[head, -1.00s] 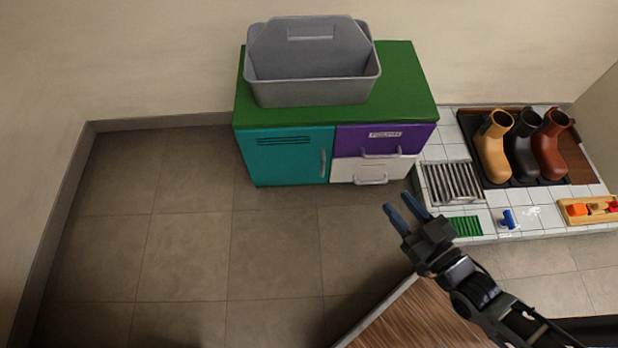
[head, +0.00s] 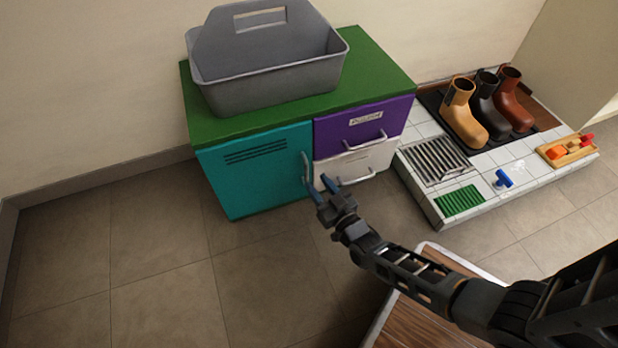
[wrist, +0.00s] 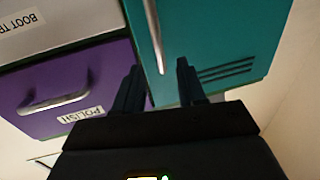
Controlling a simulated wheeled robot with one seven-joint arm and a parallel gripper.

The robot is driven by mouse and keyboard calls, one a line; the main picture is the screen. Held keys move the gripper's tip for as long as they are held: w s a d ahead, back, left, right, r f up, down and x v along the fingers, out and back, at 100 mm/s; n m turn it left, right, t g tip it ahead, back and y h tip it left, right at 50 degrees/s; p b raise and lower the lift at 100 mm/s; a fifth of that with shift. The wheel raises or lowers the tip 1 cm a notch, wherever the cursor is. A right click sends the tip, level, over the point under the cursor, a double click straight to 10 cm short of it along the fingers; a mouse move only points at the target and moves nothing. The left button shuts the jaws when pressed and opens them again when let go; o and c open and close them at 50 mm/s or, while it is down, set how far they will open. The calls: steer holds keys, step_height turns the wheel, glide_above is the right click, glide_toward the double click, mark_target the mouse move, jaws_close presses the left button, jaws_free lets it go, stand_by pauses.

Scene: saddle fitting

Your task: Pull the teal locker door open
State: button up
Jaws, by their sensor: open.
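The teal locker door (head: 255,170) is the left front of a green-topped cabinet and looks shut. Its grey vertical handle (head: 306,168) is near the door's right edge. My gripper (head: 319,184) is open, with its two blue fingers close to the lower part of the handle in the head view. In the wrist view, the teal door (wrist: 215,40) fills the upper right, and the handle (wrist: 154,40) lies ahead, between the lines of the two open fingers (wrist: 160,85). I cannot tell whether the fingers touch it.
A purple drawer (head: 362,124) and a white drawer (head: 355,167) with handles are right of the door. A grey caddy (head: 270,80) stands on the cabinet. A tiled platform (head: 520,200) with boots (head: 465,115) is to the right. Floor before the door is clear.

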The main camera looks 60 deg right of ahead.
mark_target(307, 171)
steer(key=shift+b+x, duration=0.75)
steer(key=shift+x, duration=1.5)
jaws_close()
